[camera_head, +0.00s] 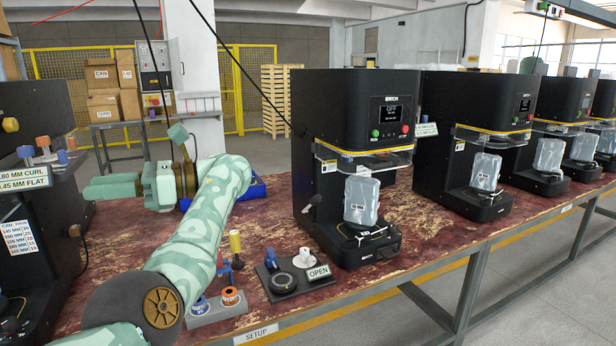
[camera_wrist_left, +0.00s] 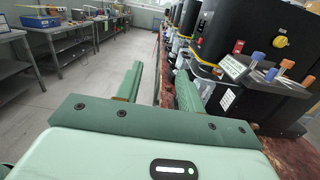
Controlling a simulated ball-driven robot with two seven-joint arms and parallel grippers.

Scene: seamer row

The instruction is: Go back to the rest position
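My left arm comes in from the bottom left of the head view. My left gripper (camera_head: 104,187) is held above the left part of the red worn bench (camera_head: 277,215) and points left, towards the black machine at the left edge. In the left wrist view my left gripper (camera_wrist_left: 160,72) shows two green fingers standing apart with nothing between them. My right gripper is in neither view.
Black seamers (camera_head: 362,110) stand in a row to the right, several holding clear-wrapped pieces. A black machine (camera_head: 28,120) is at the left. A blue tray (camera_head: 257,188) is partly behind my arm. A spool block (camera_head: 216,308) and an OPEN sign (camera_head: 319,272) sit near the front edge.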

